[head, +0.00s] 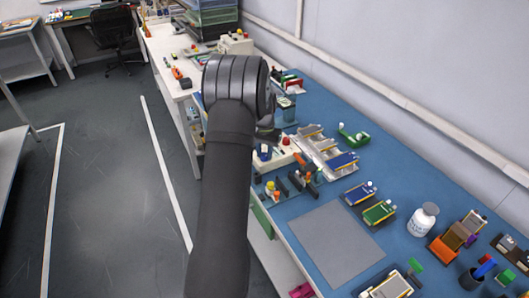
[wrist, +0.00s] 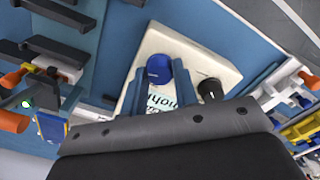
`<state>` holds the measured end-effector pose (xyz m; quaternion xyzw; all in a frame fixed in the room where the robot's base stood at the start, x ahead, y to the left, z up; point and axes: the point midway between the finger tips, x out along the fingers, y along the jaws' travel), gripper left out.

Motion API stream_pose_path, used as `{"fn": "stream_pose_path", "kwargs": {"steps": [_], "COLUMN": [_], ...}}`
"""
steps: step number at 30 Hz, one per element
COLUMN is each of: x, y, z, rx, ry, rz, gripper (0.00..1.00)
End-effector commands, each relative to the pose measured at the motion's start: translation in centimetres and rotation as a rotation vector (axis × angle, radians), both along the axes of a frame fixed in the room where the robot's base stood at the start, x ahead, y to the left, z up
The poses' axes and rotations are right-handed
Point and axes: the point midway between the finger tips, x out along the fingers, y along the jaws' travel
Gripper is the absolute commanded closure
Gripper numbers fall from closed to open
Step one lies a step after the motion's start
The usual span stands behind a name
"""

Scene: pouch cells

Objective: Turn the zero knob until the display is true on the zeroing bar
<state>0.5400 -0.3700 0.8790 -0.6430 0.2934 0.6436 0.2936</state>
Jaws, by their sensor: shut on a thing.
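A cream instrument box (wrist: 215,65) shows in the wrist view, with a blue knob (wrist: 157,62) and a separate black knob (wrist: 210,91) on its face. My gripper (wrist: 160,77) has one finger on each side of the blue knob and is shut on it. A pale panel with dark lettering (wrist: 161,103) lies below the knob, partly covered by my gripper; I cannot read a value. I cannot make out the zeroing bar. In the head view the cream box (head: 286,146) is partly behind my arm, and my gripper is mostly hidden.
A grey mat (head: 335,243) lies on the blue bench top (head: 409,207). Blue and green pouch cells (head: 379,212), a white bottle (head: 422,220) and a pale tray (head: 318,150) stand around it. Small tools (head: 300,178) crowd close to the box.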

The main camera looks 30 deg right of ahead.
Motion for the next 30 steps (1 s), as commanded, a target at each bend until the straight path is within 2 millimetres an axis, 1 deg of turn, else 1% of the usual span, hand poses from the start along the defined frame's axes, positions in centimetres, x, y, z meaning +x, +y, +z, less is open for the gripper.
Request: {"fn": "stream_pose_path", "kwargs": {"steps": [6,15,21,30], "x": [0.1,0.1,0.11,0.1], "y": [-0.07,-0.09,-0.11,-0.12], "z": [0.14,0.16,0.17,0.18], "rx": [-0.002,-0.003,-0.003,-0.003], "ry": [-0.003,-0.005,-0.005,-0.005], "rz": [-0.178,-0.348,-0.402,-0.419], "gripper": [0.96,0.96,0.96,0.96]}}
